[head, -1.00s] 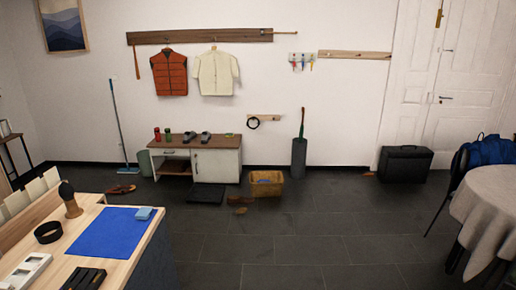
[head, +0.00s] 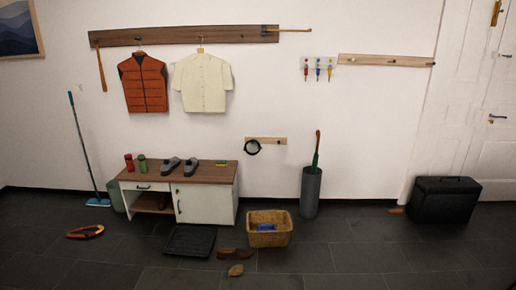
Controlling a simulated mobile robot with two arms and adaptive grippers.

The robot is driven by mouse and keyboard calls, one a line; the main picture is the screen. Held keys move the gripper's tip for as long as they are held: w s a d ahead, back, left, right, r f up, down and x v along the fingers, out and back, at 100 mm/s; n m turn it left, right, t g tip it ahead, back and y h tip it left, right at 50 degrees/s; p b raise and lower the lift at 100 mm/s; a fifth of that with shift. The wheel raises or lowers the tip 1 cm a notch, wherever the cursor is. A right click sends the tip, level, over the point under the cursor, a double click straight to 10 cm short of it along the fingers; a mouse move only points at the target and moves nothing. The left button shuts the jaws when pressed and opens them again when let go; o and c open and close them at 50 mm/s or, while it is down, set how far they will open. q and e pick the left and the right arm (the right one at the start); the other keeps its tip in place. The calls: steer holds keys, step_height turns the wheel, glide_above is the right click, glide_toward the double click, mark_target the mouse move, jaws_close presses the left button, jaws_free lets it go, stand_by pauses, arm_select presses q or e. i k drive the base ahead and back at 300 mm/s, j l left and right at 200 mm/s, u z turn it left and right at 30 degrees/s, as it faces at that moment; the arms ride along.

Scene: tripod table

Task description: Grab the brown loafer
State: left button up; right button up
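A brown loafer (head: 235,253) lies on the dark tiled floor in front of the low cabinet, between the black mat and the wicker basket. It is small in the picture, and I cannot tell whether it is one shoe or two close together. Neither of my grippers is in view.
A smaller tan-brown object (head: 236,270) lies just in front of the loafer. The wicker basket (head: 268,238) holds something blue. A black mat (head: 190,241) lies before the cabinet (head: 207,201). An orange-brown object (head: 85,232) is on the floor at left. The front floor is mostly clear.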

mark_target(223, 254)
steer(key=i+u, duration=0.1)
steer(key=i, duration=0.6)
steer(key=i+l, duration=0.15)
steer(key=i, duration=0.55)
steer(key=i+u, duration=0.15)
steer(key=i, duration=0.55)
steer(key=l, duration=0.1)
